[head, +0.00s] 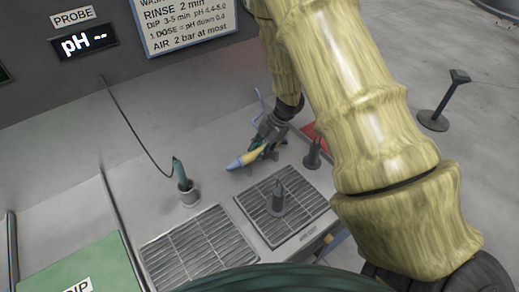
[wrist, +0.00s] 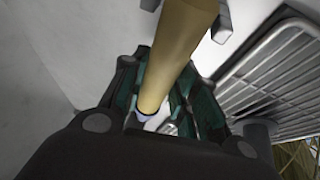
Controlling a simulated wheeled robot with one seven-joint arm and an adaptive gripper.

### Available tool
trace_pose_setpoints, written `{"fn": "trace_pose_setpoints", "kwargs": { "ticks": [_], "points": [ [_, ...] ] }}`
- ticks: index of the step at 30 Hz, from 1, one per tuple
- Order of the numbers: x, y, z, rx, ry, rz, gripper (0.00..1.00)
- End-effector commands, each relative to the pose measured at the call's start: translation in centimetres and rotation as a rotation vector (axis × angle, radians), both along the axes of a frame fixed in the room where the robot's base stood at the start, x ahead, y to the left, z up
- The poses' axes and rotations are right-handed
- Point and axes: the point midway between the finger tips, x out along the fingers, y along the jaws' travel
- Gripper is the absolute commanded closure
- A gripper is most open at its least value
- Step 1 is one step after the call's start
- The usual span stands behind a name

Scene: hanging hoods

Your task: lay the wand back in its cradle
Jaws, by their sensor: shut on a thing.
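The wand (head: 249,158) has a yellow body and a lavender-blue end pointing left in the head view. My gripper (head: 266,143) is shut around its body and holds it near the bench top. In the wrist view the tan-yellow wand (wrist: 176,48) runs between the green-lined fingers of my gripper (wrist: 158,100), and a bit of its lavender end shows below. No cradle is clearly recognisable. A dark upright holder (head: 312,154) stands right of my gripper, and I cannot tell whether it is the cradle. The height of the wand above the bench is unclear.
Two metal grates lie in front, the left one (head: 200,250) bare, the right one bearing a dark nozzle (head: 277,197). A red patch (head: 309,133) lies behind the holder.

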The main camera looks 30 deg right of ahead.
Motion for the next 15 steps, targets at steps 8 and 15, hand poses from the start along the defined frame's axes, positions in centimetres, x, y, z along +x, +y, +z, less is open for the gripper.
{"fn": "trace_pose_setpoints", "kwargs": {
  "ticks": [8, 15],
  "points": [
    [0.01, 0.00, -0.49, 0.000, 0.000, -0.001, 1.00],
    [0.01, 0.00, -0.46, 0.000, 0.000, -0.001, 0.59]
  ]
}}
